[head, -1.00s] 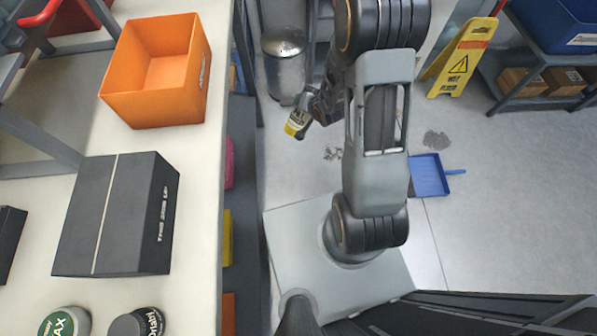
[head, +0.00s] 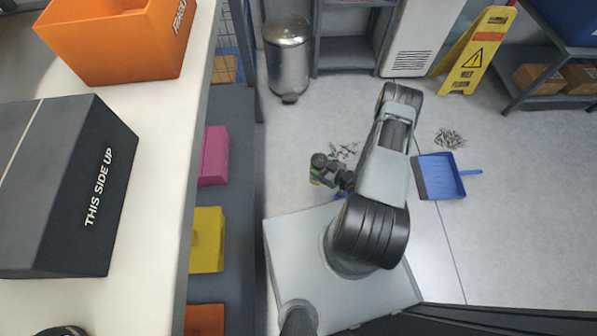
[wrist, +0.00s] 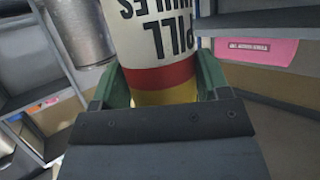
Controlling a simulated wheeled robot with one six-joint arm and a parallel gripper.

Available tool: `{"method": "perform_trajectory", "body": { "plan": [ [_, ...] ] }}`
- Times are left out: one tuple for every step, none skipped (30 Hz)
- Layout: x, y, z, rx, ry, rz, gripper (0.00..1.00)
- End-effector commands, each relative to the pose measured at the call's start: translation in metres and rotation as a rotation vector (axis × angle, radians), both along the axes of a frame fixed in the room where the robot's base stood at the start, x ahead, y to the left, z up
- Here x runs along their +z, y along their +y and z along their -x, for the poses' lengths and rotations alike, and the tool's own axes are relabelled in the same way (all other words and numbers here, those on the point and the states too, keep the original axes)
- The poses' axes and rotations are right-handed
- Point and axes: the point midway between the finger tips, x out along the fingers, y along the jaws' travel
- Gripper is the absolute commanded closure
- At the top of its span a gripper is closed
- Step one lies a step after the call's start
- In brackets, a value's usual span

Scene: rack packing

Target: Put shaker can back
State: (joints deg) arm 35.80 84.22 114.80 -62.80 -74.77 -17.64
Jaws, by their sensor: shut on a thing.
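The shaker can (wrist: 158,45) fills the upper middle of the wrist view. It is white with large dark lettering and red and yellow bands, and the lettering appears upside down. My gripper (wrist: 162,82) is shut on it, with a green finger on each side of the banded end. The can's far end is out of the frame. In the head view the can (head: 317,178) is small and partly hidden at my gripper (head: 327,174), held over the floor to the right of the bench and shelves.
The white bench (head: 160,190) at left carries an orange bin (head: 125,45) and a dark box (head: 75,180). Pink (head: 214,155) and yellow (head: 208,240) bins sit on the shelf below. A metal trash can (head: 287,60), blue dustpan (head: 438,175) and yellow wet-floor sign (head: 475,50) stand around the floor.

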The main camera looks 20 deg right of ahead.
Motion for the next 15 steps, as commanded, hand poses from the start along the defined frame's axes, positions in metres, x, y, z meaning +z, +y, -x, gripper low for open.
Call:
{"method": "perform_trajectory", "body": {
  "plan": [
    [-0.006, 0.002, 0.0, 0.006, -0.007, 0.001, 0.69],
    [-0.008, 0.003, -0.001, 0.011, -0.01, 0.003, 0.69],
    [-0.012, 0.005, -0.005, 0.015, -0.015, 0.005, 0.69],
    [-0.015, 0.007, -0.009, 0.016, -0.017, 0.006, 0.69],
    [-0.018, 0.009, -0.013, 0.02, -0.019, 0.006, 0.69],
    [-0.022, 0.012, -0.021, 0.02, -0.021, 0.007, 0.69],
    [-0.026, 0.015, -0.028, 0.022, -0.021, 0.008, 0.69],
    [-0.03, 0.017, -0.035, 0.022, -0.021, 0.008, 0.69],
    [-0.034, 0.021, -0.045, 0.023, -0.021, 0.008, 0.69],
    [-0.038, 0.023, -0.052, 0.021, -0.02, 0.007, 0.69],
    [-0.041, 0.025, -0.059, 0.022, -0.022, 0.007, 0.69],
    [-0.046, 0.028, -0.069, 0.02, -0.021, 0.006, 0.69],
    [-0.049, 0.03, -0.076, 0.019, -0.022, 0.007, 0.69],
    [-0.052, 0.032, -0.082, 0.019, -0.02, 0.007, 0.69],
    [-0.06, 0.034, -0.088, 0.017, -0.019, 0.006, 0.69]
  ]
}}
